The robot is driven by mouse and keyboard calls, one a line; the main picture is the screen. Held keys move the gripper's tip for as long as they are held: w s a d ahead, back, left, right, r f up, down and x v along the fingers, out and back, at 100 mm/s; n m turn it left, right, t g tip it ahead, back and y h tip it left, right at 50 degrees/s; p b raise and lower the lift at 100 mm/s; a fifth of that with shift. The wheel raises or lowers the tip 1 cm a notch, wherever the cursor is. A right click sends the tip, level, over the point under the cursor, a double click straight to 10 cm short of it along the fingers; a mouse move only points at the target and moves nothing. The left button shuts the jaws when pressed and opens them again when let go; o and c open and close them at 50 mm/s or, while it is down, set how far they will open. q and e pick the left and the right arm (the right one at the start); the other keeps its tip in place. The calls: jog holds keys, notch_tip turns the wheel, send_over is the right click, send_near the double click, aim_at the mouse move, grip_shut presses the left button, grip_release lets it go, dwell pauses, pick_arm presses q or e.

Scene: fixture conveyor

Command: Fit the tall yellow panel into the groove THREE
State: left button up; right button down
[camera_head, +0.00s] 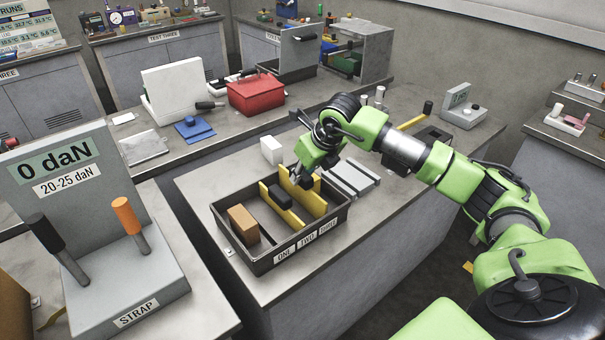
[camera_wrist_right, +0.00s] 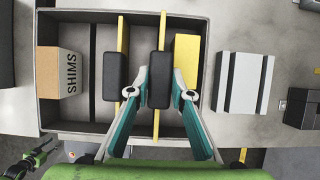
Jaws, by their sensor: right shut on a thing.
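The tall yellow panel (camera_wrist_right: 155,122) stands on edge in the dark tray (camera_wrist_right: 65,17), at the right of two upright yellow panels. My right gripper (camera_wrist_right: 161,82) is shut on its black handle; the gripper also shows over the tray in the head view (camera_head: 303,178). The panel's near end lines up roughly with the THREE label (camera_head: 328,227). Its lower edge is hidden, so I cannot tell whether it is seated. The other yellow panel (camera_head: 296,218), with its own black handle (camera_head: 280,195), stands just left, near the TWO label (camera_head: 306,243).
A SHIMS box (camera_wrist_right: 58,73) fills the tray's left part. A flat yellow piece (camera_wrist_right: 187,60) shows right of the held panel. A grey ribbed block (camera_wrist_right: 243,82) lies right of the tray, and a white block (camera_head: 272,150) stands behind it. Green-black parts (camera_wrist_right: 25,165) show at lower left.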

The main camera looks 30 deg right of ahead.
dwell(0.3)
jog(key=c, duration=1.7)
grip_release()
jog(key=shift+f, duration=0.1)
jog(key=v, duration=1.2)
jog(key=shift+s, duration=0.1)
